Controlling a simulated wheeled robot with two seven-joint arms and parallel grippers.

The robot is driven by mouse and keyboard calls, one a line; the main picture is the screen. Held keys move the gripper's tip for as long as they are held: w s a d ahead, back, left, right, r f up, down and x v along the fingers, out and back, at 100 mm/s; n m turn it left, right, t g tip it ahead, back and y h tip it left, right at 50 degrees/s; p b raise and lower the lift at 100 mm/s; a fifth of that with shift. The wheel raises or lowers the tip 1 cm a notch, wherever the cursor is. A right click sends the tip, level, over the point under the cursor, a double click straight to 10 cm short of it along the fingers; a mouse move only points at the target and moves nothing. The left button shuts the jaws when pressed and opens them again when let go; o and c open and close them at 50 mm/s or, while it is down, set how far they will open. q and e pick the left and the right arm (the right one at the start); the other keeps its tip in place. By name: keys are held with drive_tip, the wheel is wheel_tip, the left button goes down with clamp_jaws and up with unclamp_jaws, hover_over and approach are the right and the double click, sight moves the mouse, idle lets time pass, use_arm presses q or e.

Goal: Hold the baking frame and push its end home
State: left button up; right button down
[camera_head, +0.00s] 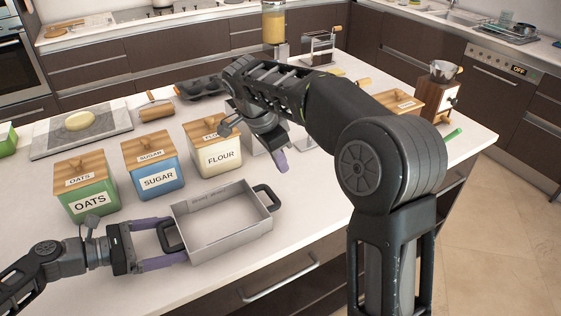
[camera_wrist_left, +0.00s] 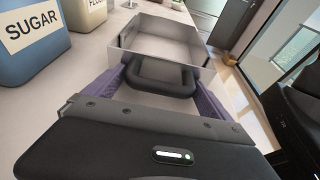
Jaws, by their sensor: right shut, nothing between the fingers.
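The baking frame (camera_head: 222,242) is a grey metal rectangle lying on the white counter, with a black handle at each end. My left gripper (camera_head: 180,238) is open at its left end, its purple fingers on either side of the left handle (camera_head: 169,237). In the left wrist view, the handle (camera_wrist_left: 160,92) lies between the spread fingers of the gripper (camera_wrist_left: 158,78), with the frame (camera_wrist_left: 165,50) beyond. The right handle (camera_head: 267,196) is free. My right gripper (camera_head: 281,162) is shut and empty, above and behind the frame's right end, pointing down.
Oats (camera_head: 88,200), sugar (camera_head: 158,180) and flour (camera_head: 220,158) canisters stand close behind the frame. A marble board (camera_head: 110,118), rolling pin (camera_head: 157,112) and muffin tin (camera_head: 202,87) lie farther back. A coffee grinder (camera_head: 437,98) stands far right. The counter's front edge is close to the frame.

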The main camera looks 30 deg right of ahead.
use_arm(q)
drive_tip(key=shift+o, duration=0.3)
drive_tip(key=shift+a, duration=0.1)
drive_tip(key=v, duration=1.2)
